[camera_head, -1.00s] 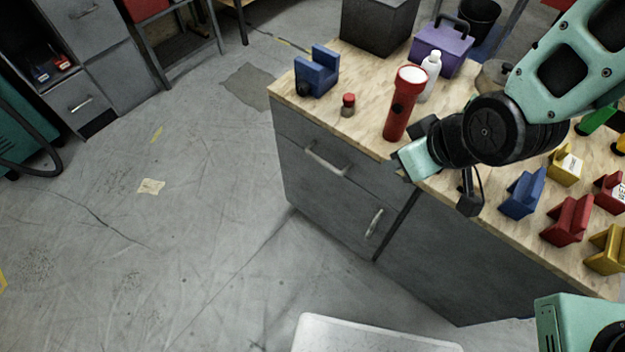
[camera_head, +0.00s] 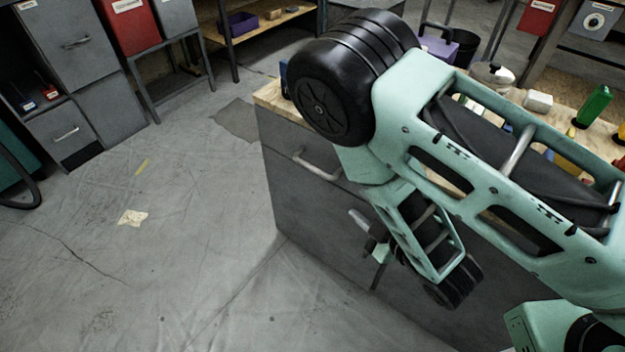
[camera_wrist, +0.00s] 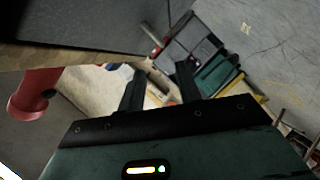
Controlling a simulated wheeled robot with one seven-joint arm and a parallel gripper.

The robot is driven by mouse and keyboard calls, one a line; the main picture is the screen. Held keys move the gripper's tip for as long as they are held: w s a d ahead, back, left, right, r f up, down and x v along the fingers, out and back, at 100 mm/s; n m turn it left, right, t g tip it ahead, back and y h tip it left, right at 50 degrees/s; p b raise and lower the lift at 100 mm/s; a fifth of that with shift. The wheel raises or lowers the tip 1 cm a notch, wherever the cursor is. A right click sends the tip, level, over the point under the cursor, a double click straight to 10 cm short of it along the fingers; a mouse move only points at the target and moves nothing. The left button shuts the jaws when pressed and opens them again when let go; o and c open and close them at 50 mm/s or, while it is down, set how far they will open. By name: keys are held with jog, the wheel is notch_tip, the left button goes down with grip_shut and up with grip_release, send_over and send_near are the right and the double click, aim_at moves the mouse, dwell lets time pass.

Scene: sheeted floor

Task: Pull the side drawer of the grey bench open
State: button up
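The grey bench (camera_head: 300,215) stands right of centre in the head view under a wooden top. Its side drawer (camera_head: 280,140) looks flush with the bench face, and a horizontal metal bar handle (camera_head: 316,167) shows on it. My gripper (camera_head: 368,232) is in front of the bench face, below and right of the handle and apart from it. My arm partly hides it. In the wrist view my gripper (camera_wrist: 161,67) has its two dark fingers spread, with no handle visible between them. The lower door's handle cannot be made out.
My arm covers much of the bench top. Open floor (camera_head: 180,240) lies left of the bench. Grey cabinets (camera_head: 75,45) stand at the far left. A red object (camera_wrist: 35,92) is at left in the wrist view.

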jog(key=b, duration=0.6)
send_near(322, 175)
jog(key=w+b, duration=0.1)
jog(key=b, duration=0.1)
jog(key=a+f+b, duration=0.1)
jog(key=b, duration=0.2)
jog(key=w+b, duration=0.1)
jog(key=b, duration=0.1)
jog(key=shift+w+a+f+n+b, duration=0.2)
jog(key=shift+w+f+n+b, duration=0.1)
jog(key=shift+b, duration=0.1)
jog(key=shift+w+a+b, duration=0.1)
jog(key=shift+b, duration=1)
jog(key=x, duration=0.3)
jog(key=b+x, duration=0.1)
jog(key=x, duration=0.1)
jog(key=r+x, duration=0.1)
jog(key=x, duration=0.2)
jog(key=shift+w+a+f, duration=0.15)
jog(key=shift+w+a, duration=0.1)
jog(key=shift+w, duration=0.05)
grip_shut()
